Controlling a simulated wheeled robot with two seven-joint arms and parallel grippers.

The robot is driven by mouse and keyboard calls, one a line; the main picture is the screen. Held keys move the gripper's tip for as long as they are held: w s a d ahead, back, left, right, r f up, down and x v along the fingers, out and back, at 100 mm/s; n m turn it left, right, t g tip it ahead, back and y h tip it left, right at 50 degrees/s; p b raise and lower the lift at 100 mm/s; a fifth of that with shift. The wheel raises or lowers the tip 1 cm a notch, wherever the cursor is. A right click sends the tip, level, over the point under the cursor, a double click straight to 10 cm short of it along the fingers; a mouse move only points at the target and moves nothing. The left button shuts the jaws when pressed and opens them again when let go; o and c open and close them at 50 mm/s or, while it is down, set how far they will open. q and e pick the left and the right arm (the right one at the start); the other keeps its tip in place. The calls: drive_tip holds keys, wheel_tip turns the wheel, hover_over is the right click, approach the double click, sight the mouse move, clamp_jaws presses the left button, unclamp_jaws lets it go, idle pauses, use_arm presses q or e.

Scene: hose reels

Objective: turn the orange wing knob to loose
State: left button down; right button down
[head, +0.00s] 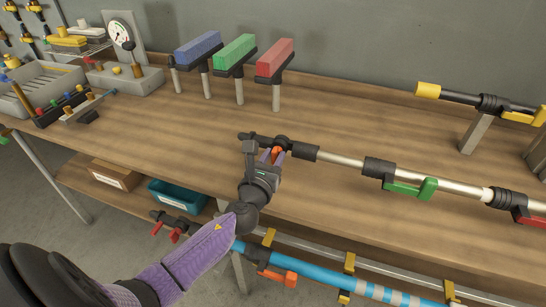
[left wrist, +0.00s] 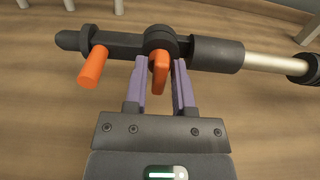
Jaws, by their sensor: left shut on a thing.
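The orange wing knob (left wrist: 160,72) sits on a round black joint of a pole (left wrist: 275,60) with a black end and a pale tube. In the left wrist view the knob hangs between the two purple fingers of my left gripper (left wrist: 160,84), which is shut on it. In the head view my left gripper (head: 271,160) reaches the same knob (head: 276,154) at the near end of the pole (head: 335,160), above the bench. A second orange peg (left wrist: 92,67) sticks out of the pole to the left, clear of the fingers. My right gripper is not in view.
The pole runs right with a green lever (head: 412,188) and a red lever (head: 528,217). Blue, green and red blocks (head: 275,58) stand on posts behind. A blue pole (head: 330,284) lies below the bench edge. The bench's middle left (head: 180,130) is clear.

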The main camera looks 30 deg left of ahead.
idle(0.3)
use_arm(q)
drive_tip(key=shift+n, duration=0.4)
drive_tip(key=shift+f+n+b, duration=0.1)
drive_tip(key=shift+n+b, duration=0.2)
drive_tip(key=shift+n, duration=0.8)
drive_tip(key=n, duration=0.4)
drive_tip(key=shift+a+n+b, duration=0.1)
drive_tip(key=shift+n+b, duration=0.2)
drive_tip(key=n, duration=0.2)
drive_tip(key=shift+n, duration=0.3)
drive_tip(key=n, duration=0.5)
drive_tip(key=shift+a+f, duration=0.1)
drive_tip(key=shift+f+n, duration=0.1)
drive_tip(key=shift+n, duration=2.1)
drive_tip(key=shift+p, duration=0.3)
